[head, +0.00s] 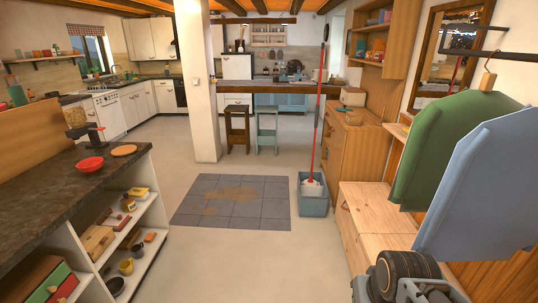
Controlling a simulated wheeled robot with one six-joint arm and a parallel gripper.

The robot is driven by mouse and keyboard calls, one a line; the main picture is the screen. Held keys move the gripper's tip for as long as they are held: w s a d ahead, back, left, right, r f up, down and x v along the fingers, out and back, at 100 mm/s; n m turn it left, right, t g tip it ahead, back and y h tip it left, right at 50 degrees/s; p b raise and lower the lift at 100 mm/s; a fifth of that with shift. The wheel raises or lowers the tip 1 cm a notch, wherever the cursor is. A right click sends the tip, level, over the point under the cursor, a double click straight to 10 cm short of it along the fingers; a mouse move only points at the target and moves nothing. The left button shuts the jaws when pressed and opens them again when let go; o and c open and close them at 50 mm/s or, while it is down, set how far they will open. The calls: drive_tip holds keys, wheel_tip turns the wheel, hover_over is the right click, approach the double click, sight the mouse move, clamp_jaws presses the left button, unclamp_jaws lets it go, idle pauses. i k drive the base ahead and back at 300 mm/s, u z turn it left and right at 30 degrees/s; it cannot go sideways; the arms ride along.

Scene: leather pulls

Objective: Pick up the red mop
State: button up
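The red mop (318,120) stands nearly upright in a blue-grey bucket (313,206) on the floor, right of the picture's middle. Its long thin handle is red and leans slightly, with the top end at about the height of the shelves on the right. The pale mop head shows at the bucket's rim, and its lower part is hidden inside. Parts of my arm show at the bottom right edge, well apart from the mop. My gripper itself is not in view.
A dark tiled floor patch (233,202) with brown stains lies left of the bucket. A wooden cabinet (350,150) and bench (380,222) stand close on its right. A dark-topped counter (60,195) is at left. Green (440,150) and blue (485,180) garments hang at right. The floor ahead is clear.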

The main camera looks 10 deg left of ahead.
sight(310, 182)
drive_tip(key=u, duration=0.25)
drive_tip(key=i, duration=4.45)
drive_tip(key=u, duration=0.15)
